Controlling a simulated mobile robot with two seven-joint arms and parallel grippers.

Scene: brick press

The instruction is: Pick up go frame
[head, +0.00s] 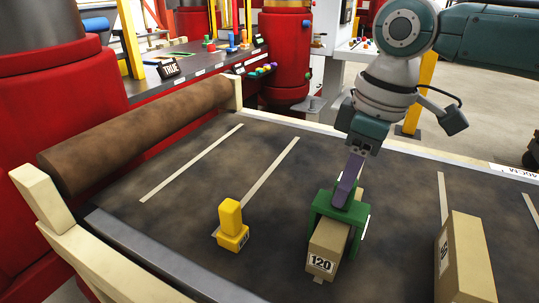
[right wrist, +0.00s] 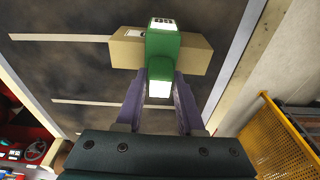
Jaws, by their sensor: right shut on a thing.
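The green go frame (head: 361,213) straddles a tan box labelled 120 (head: 326,247) on the dark bed. In the right wrist view the green frame (right wrist: 163,44) crosses over the middle of the tan box (right wrist: 195,55). My right gripper (head: 345,196) comes down from above with its purple fingers shut on the top of the frame. In the right wrist view its fingers (right wrist: 160,82) lie on either side of the green top part. I cannot tell whether the frame's feet touch the bed. My left gripper is not in view.
A yellow block piece (head: 231,225) stands left of the frame on the bed, and another tan box (head: 468,262) stands to the right. A brown roller (head: 140,135) lies along the back left edge. Pale strips mark the bed, with bare room between the pieces.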

